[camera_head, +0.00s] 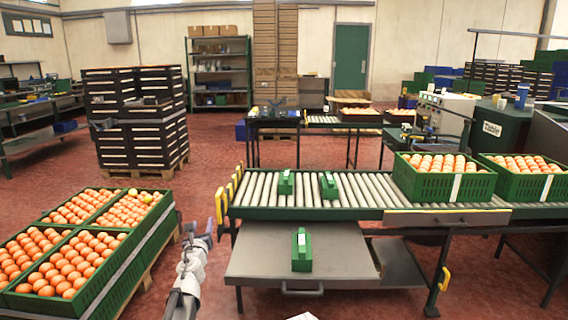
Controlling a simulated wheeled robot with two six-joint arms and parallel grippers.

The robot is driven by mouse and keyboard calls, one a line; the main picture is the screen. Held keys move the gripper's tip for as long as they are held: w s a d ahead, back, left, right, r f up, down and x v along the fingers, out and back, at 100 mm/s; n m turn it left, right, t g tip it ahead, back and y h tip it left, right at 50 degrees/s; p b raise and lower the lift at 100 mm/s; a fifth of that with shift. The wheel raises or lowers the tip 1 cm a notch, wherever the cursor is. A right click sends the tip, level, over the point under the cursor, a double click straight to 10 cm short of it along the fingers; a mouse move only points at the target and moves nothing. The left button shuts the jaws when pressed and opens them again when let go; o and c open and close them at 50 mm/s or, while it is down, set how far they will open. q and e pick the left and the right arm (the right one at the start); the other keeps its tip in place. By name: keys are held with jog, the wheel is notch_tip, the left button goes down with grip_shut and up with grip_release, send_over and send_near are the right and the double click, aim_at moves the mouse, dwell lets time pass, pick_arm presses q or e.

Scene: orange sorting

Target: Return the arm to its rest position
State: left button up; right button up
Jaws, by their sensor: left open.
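My left arm comes up from the bottom edge, left of centre. Its gripper (201,228) is open and empty, with nothing visible between the fingers. It is raised in the gap between the orange crates (133,262) on the left and the roller conveyor (330,212) on the right. The oranges (68,268) fill several green crates at the lower left. A yellow-green fruit (148,198) lies among them in the upper right crate. My right gripper is not in view.
Green crates of oranges (443,187) stand on the conveyor's right part. Small green boxes (286,182) sit on the rollers, and another (301,250) on the grey shelf (340,262) in front. Yellow posts line the conveyor's left end. Red floor is open behind.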

pick_arm(q)
jog(key=s+d+f+n+g+y, duration=0.1)
jog(key=s+d+f+n+g, duration=0.35)
jog(key=s+f+n, duration=0.45)
jog(key=s+d+f+n+g+y, duration=0.25)
jog(key=s+f+n+g, duration=0.25)
jog(key=s+n, duration=0.45)
jog(key=s+d+f+n+g+h, duration=0.25)
jog(key=s+d+n+g, duration=0.2)
jog(key=s+d, duration=0.4)
jog(key=s+d+f+n+g+h, duration=0.2)
jog(key=s+d+f+n+g, duration=0.25)
jog(key=s, duration=0.75)
notch_tip(320, 180, up, 33)
jog(key=p, duration=3.4)
jog(key=shift+d+r+n, duration=0.2)
jog(key=shift+d+n, duration=0.05)
jog(key=shift+n, duration=0.2)
